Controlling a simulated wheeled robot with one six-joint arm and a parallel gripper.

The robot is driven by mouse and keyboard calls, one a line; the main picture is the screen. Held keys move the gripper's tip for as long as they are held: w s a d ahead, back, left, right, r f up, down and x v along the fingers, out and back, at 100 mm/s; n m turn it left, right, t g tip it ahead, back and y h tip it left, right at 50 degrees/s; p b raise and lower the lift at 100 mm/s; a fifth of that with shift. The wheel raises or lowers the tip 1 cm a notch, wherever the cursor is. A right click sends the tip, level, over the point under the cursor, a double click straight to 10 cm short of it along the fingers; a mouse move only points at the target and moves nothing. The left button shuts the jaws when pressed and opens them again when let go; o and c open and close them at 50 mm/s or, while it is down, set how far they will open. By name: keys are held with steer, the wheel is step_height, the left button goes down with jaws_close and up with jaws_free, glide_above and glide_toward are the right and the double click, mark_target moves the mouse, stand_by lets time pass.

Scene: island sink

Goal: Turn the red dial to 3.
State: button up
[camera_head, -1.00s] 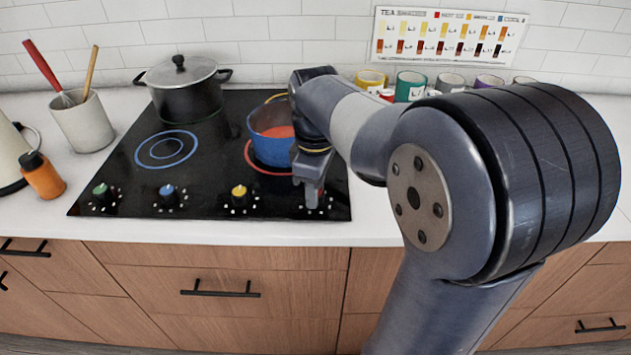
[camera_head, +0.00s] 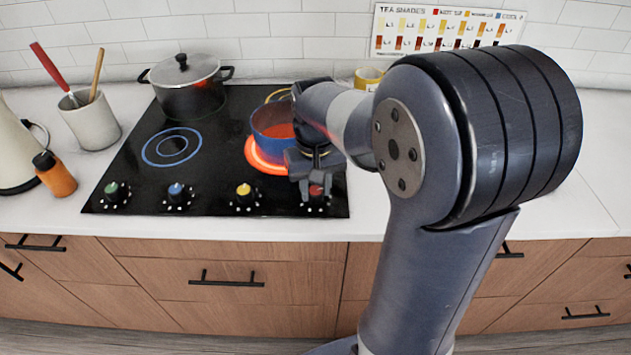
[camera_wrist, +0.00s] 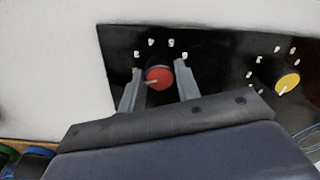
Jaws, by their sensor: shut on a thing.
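The red dial (camera_head: 317,190) is the rightmost knob on the front edge of the black cooktop (camera_head: 215,130), partly hidden by my gripper (camera_head: 313,184). In the wrist view the red dial (camera_wrist: 159,77) stands between the two fingers of my gripper (camera_wrist: 157,85), which is shut on it. The dial's white pointer line points left in that view. White marks ring the dial, but I cannot read any numbers. A blue pot (camera_head: 270,122) with orange-red contents stands on a burner (camera_head: 262,166) that glows bright orange behind the dial.
Green (camera_head: 113,190), blue (camera_head: 177,190) and yellow (camera_head: 244,189) dials line the front edge to the left. A lidded dark pot (camera_head: 188,96) stands at the back left. A utensil crock (camera_head: 92,121) and an orange bottle (camera_head: 57,177) stand left of the cooktop.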

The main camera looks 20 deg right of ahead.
mark_target(315, 190)
steer(key=m+p, duration=0.1)
steer(key=m, duration=0.3)
steer(key=shift+r+m, duration=0.1)
steer(key=shift+m, duration=0.2)
steer(key=m+p, duration=0.1)
steer(key=m, duration=0.3)
steer(key=shift+m, duration=0.4)
steer(key=shift+p, duration=0.3)
steer(key=o, duration=1)
steer(key=shift+c, duration=0.2)
step_height(315, 190, up, 11)
steer(key=shift+f, duration=0.25)
